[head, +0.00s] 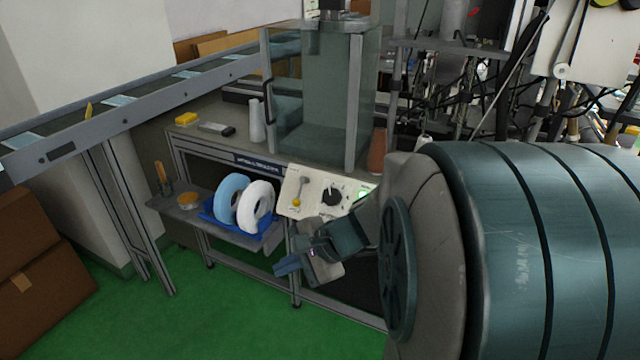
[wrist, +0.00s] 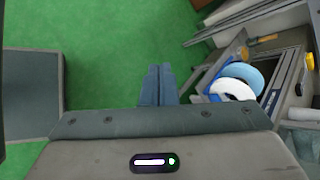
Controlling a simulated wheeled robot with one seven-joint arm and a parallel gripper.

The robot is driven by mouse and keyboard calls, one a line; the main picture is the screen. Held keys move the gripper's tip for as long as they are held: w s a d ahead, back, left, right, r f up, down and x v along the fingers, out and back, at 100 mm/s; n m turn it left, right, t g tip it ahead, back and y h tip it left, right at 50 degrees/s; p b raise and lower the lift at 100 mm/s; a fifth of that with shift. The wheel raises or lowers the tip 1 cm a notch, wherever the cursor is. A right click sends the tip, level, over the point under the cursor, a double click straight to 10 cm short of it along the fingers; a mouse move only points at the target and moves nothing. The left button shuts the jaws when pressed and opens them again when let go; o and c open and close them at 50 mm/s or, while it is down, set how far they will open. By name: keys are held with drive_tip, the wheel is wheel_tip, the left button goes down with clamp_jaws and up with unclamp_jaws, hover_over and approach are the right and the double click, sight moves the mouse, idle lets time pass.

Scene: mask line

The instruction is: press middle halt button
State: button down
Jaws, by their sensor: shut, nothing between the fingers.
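A cream control panel (head: 312,194) is on the front of the workbench in the head view. It carries a yellow-knobbed lever (head: 297,202), a black rotary dial (head: 332,196) and a lit green button (head: 364,194). I cannot make out a middle halt button; my arm and gripper cover the panel's lower right. My gripper (head: 282,267) is in front of and below the panel, apart from it, pointing left and down. In the wrist view its blue fingers (wrist: 158,86) are together, empty, over the green floor.
A side shelf (head: 188,214) holds a blue tray with a blue roll (head: 230,197) and a white roll (head: 257,206), left of the panel. A glass-sided machine (head: 325,100) stands on the bench. A conveyor (head: 130,110) runs at the back left. Green floor (head: 150,310) is open in front.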

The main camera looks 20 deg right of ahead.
drive_tip(key=w+d+f+m+t+h+b, duration=0.1)
drive_tip(key=w+d+f+m+t+b, duration=0.1)
drive_tip(key=w+d+m+t, duration=0.35)
drive_tip(key=w+d+f+m+t+h+b, duration=0.2)
drive_tip(key=d+m, duration=0.5)
drive_tip(key=d, duration=0.1)
drive_tip(key=d+f+m+t+h+b, duration=0.1)
drive_tip(key=d+f+m+h, duration=0.1)
drive_tip(key=d+m, duration=0.3)
drive_tip(key=s+d+f+m+t+h, duration=0.1)
drive_tip(key=d+m+h, duration=0.3)
drive_tip(key=d, duration=0.5)
drive_tip(key=shift+d+f+m+h+b, duration=0.35)
drive_tip(key=shift+h, duration=0.15)
drive_tip(key=shift+s, duration=0.1)
drive_tip(key=w+d+f+b, duration=0.3)
drive_tip(key=w+d+f, duration=0.1)
drive_tip(key=d+f, duration=0.1)
drive_tip(key=shift+w+f+b, duration=0.2)
drive_tip(key=shift+f+b, duration=0.1)
drive_tip(key=shift+b, duration=0.1)
drive_tip(key=shift+d, duration=0.1)
drive_tip(key=shift+w+d+f+b, duration=0.2)
drive_tip(key=shift+f+b, duration=0.05)
drive_tip(key=shift+b, duration=0.1)
